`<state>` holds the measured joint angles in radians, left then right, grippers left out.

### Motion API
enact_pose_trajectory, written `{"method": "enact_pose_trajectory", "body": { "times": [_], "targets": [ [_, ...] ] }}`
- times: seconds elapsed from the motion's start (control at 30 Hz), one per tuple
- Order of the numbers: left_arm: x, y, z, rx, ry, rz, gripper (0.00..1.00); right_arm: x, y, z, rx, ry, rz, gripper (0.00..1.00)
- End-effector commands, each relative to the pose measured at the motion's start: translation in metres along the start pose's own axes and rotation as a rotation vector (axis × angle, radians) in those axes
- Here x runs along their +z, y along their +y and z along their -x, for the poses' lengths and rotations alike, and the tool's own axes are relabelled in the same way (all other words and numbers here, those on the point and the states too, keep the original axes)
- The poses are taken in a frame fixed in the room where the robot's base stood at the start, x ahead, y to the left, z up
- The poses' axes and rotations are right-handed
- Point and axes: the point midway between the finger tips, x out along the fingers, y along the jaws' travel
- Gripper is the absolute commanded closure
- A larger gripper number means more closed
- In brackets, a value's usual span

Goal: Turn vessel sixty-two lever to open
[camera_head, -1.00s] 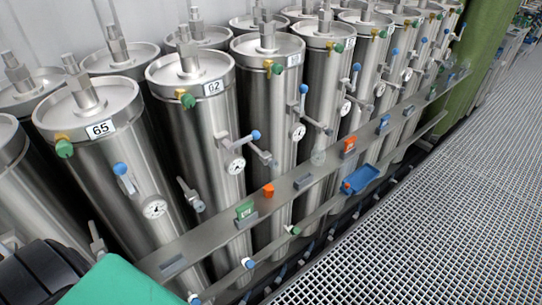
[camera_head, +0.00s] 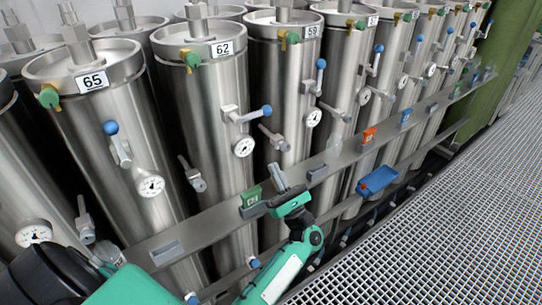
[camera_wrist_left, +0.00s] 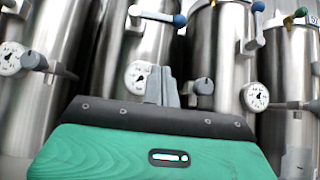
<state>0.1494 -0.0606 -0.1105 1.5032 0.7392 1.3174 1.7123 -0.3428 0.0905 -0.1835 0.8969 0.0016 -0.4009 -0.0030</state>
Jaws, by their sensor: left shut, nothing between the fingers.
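Vessel sixty-two (camera_head: 222,95) is a steel cylinder with a "62" label on its upper side. Its lever (camera_head: 248,115) lies nearly level, its blue ball end pointing right, above a round gauge (camera_head: 243,147). In the left wrist view the lever (camera_wrist_left: 157,16) runs across the top, with the gauge (camera_wrist_left: 137,77) below it. My left gripper (camera_head: 279,178) is shut and empty, below and right of the lever and apart from it, near the rail. Its fingers (camera_wrist_left: 162,86) show in the middle of the wrist view. My right gripper is not in view.
Vessel 65 (camera_head: 100,110) stands to the left and vessel 59 (camera_head: 290,75) to the right, each with its own blue-ball lever. The grating floor (camera_head: 450,220) is clear.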

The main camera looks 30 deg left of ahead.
Motion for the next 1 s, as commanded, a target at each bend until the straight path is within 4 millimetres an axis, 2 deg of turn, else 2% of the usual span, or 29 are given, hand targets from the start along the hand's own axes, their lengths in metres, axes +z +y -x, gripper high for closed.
{"method": "enact_pose_trajectory", "body": {
  "times": [0.43, 0.6, 1.0],
  "targets": [
    [0.004, -0.001, -0.096, -0.003, -0.004, -0.006, 1.00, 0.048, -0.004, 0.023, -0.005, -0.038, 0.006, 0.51],
    [0.020, -0.001, -0.110, -0.004, -0.002, -0.005, 1.00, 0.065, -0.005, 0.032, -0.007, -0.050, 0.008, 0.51],
    [0.029, -0.001, -0.118, -0.005, -0.002, -0.006, 1.00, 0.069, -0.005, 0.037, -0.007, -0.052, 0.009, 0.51]
  ]
}}
